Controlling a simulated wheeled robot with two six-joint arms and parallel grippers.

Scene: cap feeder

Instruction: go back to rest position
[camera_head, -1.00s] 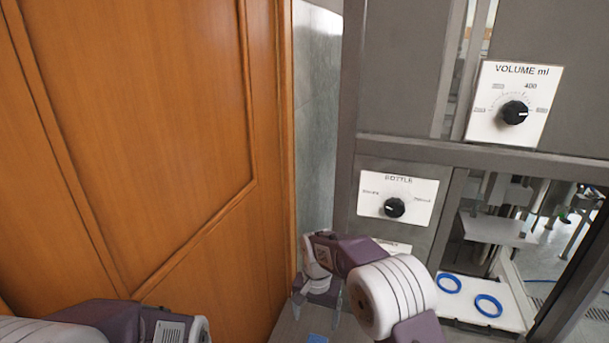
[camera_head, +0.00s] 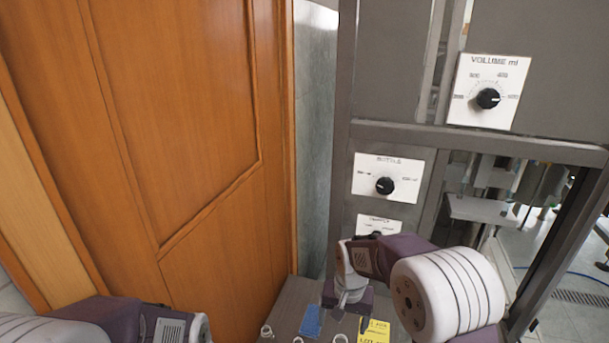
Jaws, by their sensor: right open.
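My right arm comes in at the lower right, with a large white and purple joint in front of the grey machine (camera_head: 395,60). My right gripper (camera_head: 346,304) hangs low, just above the grey work surface (camera_head: 290,296). It is open, and I see nothing held in it. Its fingers are small and partly hidden by my wrist. Part of my left arm shows at the lower left corner; its gripper is out of the picture.
The surface holds a blue label (camera_head: 311,320), a yellow label (camera_head: 376,331) and small white ring-like pieces (camera_head: 266,332). The machine has a volume knob (camera_head: 488,98) and a bottle knob (camera_head: 384,185). A wooden door (camera_head: 190,120) fills the left.

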